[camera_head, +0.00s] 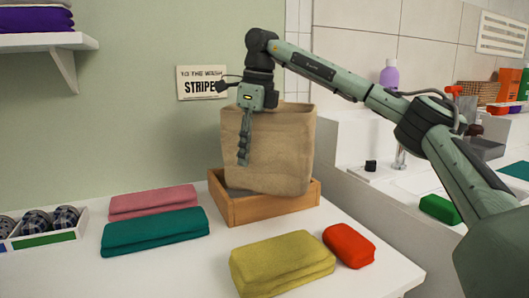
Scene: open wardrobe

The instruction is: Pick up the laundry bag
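The laundry bag (285,150) is a tall tan fabric bag, standing in a shallow wooden tray (268,209) at the back of the white table. My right gripper (244,160) points down at the bag's left part, with its wrist above the rim. One dark green finger shows in front of the bag's outer face. The other finger is hidden, so I cannot tell whether the gripper is closed on the fabric. The bag's base still sits within the tray. My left gripper is not in view.
Folded pink (152,201) and teal (155,231) cloths lie left of the tray. A yellow folded cloth (282,262) and a red one (348,245) lie in front. A white divided box (45,236) stands at far left. A sink counter (385,190) is right.

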